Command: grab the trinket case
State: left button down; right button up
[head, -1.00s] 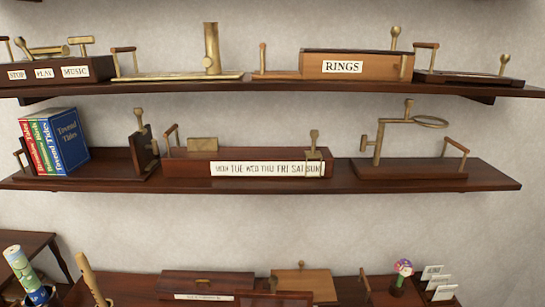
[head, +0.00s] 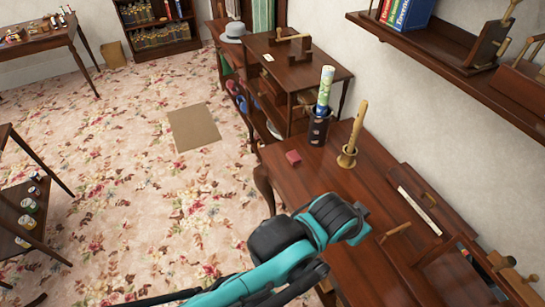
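I cannot tell for sure which thing is the trinket case. A small red box (head: 293,157) lies near the left edge of the dark wooden table. A long dark wooden box (head: 436,192) with a white label strip lies along the wall side; I cannot read the label. One of my arms, teal and black, comes in from the lower left and reaches over the table's near left edge. Its fingers do not show, so its grip is hidden. My other gripper is not in view.
The table (head: 330,182) also holds a dark cup (head: 319,128) with a patterned tube (head: 325,90) and a brass stand (head: 347,157) with a wooden flute. A wall shelf (head: 450,60) overhangs at the upper right. Open carpet (head: 120,180) lies left.

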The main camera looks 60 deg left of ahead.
aim_at(292, 156)
jog(key=l+u, duration=0.1)
jog(key=u, duration=1.55)
jog(key=j+z, duration=0.1)
jog(key=z, duration=0.35)
jog(key=i+j+z, duration=0.1)
jog(key=z, duration=0.3)
jog(key=j+z, duration=0.2)
jog(key=z, duration=0.25)
jog(key=j+z, duration=0.15)
jog(key=z, duration=0.25)
jog(key=j+z, duration=0.2)
jog(key=j, duration=0.2)
jog(key=k+j+z, duration=0.15)
jog(key=j, duration=0.3)
jog(key=k+j+z, duration=0.2)
jog(key=j, duration=0.2)
jog(key=j+z, duration=0.15)
jog(key=j, duration=0.25)
jog(key=k+j, duration=0.1)
jog(key=j, duration=0.25)
